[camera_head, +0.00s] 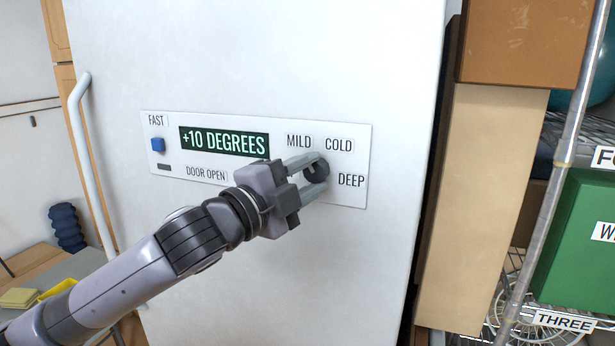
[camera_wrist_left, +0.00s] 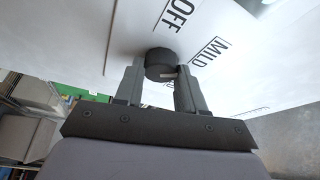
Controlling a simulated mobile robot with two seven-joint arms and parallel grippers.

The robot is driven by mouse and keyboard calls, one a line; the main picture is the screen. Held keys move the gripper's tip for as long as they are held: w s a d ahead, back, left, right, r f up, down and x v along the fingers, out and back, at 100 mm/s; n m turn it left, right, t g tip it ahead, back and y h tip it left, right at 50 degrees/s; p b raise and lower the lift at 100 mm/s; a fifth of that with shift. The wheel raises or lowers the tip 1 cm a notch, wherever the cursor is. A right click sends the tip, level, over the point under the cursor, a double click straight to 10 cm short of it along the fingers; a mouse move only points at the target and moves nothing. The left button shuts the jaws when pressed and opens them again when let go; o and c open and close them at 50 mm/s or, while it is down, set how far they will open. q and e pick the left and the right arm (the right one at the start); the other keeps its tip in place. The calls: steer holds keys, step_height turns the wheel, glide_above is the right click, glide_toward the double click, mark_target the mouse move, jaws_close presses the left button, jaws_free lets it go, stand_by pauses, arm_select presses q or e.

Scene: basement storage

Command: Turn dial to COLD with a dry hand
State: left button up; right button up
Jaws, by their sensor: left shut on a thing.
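The dark round dial (camera_head: 319,170) sits at the right end of a white control panel (camera_head: 271,176) on a tall white appliance. Labels MILD, COLD and DEEP stand around it. My left gripper (camera_head: 313,172) comes in from the lower left, its two fingers shut on the dial. In the left wrist view the dial (camera_wrist_left: 160,62) is between the fingertips (camera_wrist_left: 159,76), with OFF (camera_wrist_left: 177,14) and MILD (camera_wrist_left: 210,51) printed beside it. A small pale mark shows on the dial; I cannot tell which label it faces. My right gripper is not in view.
The panel's display (camera_head: 224,142) reads +10 DEGREES. A blue button (camera_head: 158,145) sits under FAST, and DOOR OPEN is printed below the display. A white handle (camera_head: 92,165) stands left. Boxes (camera_head: 478,210) and a wire rack with a green box (camera_head: 580,245) stand right.

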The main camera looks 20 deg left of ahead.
arm_select(q)
steer(key=m, duration=0.2)
steer(key=m+g, duration=0.1)
steer(key=m, duration=0.1)
steer(key=m+g+y, duration=0.1)
steer(key=m, duration=0.1)
steer(key=shift+r, duration=0.25)
steer(key=m+y, duration=0.1)
steer(key=m, duration=0.1)
steer(key=m+g+y, duration=0.1)
steer(key=m, duration=0.2)
steer(key=shift+d+g+y, duration=0.1)
steer(key=shift+g+y, duration=0.2)
steer(key=o, duration=1.1)
steer(key=shift+c, duration=0.2)
steer(key=shift+s+r, duration=0.1)
steer(key=v, duration=0.7)
steer(key=shift+b, duration=0.4)
